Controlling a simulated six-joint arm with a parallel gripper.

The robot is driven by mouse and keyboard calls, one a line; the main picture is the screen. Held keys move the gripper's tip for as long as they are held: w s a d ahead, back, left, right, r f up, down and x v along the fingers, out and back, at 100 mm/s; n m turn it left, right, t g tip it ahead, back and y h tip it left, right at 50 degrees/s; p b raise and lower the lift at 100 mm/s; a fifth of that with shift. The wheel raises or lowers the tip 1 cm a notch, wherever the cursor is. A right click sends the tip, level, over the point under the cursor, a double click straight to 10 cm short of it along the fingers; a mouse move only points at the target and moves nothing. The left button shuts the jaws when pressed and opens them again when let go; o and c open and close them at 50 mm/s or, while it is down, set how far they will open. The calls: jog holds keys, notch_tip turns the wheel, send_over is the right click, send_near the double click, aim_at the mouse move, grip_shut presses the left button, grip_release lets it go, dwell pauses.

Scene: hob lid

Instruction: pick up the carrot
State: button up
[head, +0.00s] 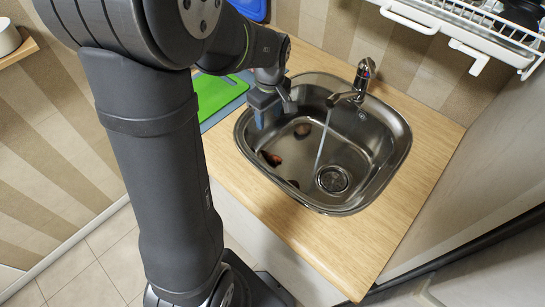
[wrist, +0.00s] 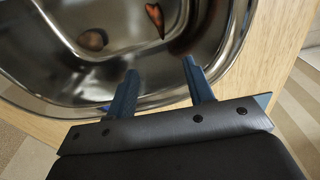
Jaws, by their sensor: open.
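The carrot (wrist: 155,20) lies in the sink in the wrist view, a reddish-orange tapered piece pointing toward my gripper. In the head view, an orange-brown piece (head: 271,158) near the sink's left wall appears to be the same carrot, but it is small. My gripper (wrist: 160,69) is open and empty, its two blue fingers apart and short of the carrot. In the head view my gripper (head: 272,108) hangs over the sink's back-left side. The steel sink (head: 397,165) is set in a wooden worktop.
A rounded brown item (wrist: 93,39) lies in the sink; it also shows in the head view (head: 302,130). The tap (head: 362,80) runs a thin stream near the drain (head: 333,180). A green board (head: 217,94) lies left of the sink. A white rack (head: 470,25) hangs at upper right.

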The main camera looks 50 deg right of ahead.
send_near(270, 154)
jog(key=shift+g, duration=0.3)
jog(key=f, duration=0.9)
jog(key=shift+w, duration=0.3)
jog(key=shift+c, duration=0.5)
grip_shut()
